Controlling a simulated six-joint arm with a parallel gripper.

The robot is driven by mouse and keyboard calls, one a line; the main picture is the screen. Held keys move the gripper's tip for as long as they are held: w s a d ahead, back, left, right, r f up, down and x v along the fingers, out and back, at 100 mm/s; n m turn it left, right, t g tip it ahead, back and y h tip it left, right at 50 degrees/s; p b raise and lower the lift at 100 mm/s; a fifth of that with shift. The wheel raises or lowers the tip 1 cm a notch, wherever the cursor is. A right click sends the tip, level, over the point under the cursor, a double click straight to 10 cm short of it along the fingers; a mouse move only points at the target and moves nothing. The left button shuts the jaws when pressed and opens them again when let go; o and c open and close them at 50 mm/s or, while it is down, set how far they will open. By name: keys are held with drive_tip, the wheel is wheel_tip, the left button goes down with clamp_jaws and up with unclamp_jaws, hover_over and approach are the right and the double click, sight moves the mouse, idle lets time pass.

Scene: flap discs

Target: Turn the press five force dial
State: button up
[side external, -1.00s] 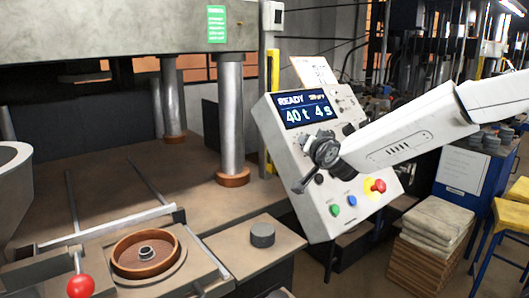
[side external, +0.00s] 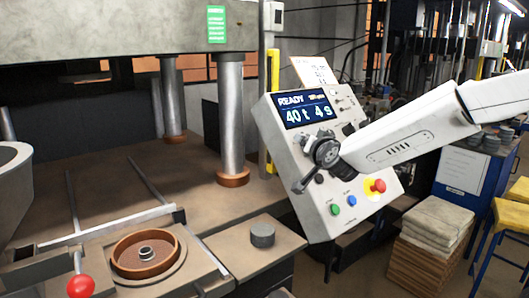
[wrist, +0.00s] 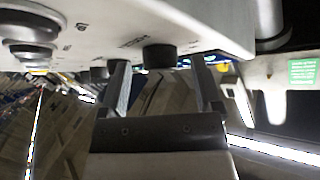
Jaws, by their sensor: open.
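In the wrist view my open gripper (wrist: 158,68) has one finger on each side of a dark round knob (wrist: 160,56) standing out from the white panel face. I cannot tell whether either finger touches it. Its label is not readable, so I cannot tell if it is the force dial.
Green (side external: 335,210), blue (side external: 351,200) and red emergency (side external: 378,186) buttons sit low on the panel. Another dark knob (side external: 348,129) is near the screen's lower right. The steel press column (side external: 231,120) stands left of the panel. A grey disc (side external: 262,234) lies on the bench.

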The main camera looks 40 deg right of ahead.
drive_tip(key=v, duration=0.7)
drive_tip(key=shift+s, duration=0.3)
drive_tip(key=shift+a, duration=0.15)
drive_tip(key=s+a+f+n+g+y, duration=0.2)
drive_tip(key=f+n+y, duration=0.2)
drive_tip(key=f, duration=0.3)
drive_tip(key=s+a+f+n+g+y, duration=0.2)
drive_tip(key=a+f+n+y, duration=0.15)
drive_tip(key=f, duration=0.25)
drive_tip(key=s+d+f+n+g, duration=0.2)
drive_tip(key=s+f+n+g, duration=0.1)
drive_tip(key=s+f+g, duration=0.5)
drive_tip(key=s+f, duration=0.2)
drive_tip(key=s, duration=0.2)
drive_tip(key=shift+s+d+f+n, duration=0.3)
drive_tip(key=shift+d+f+n, duration=0.05)
drive_tip(key=shift+f, duration=0.05)
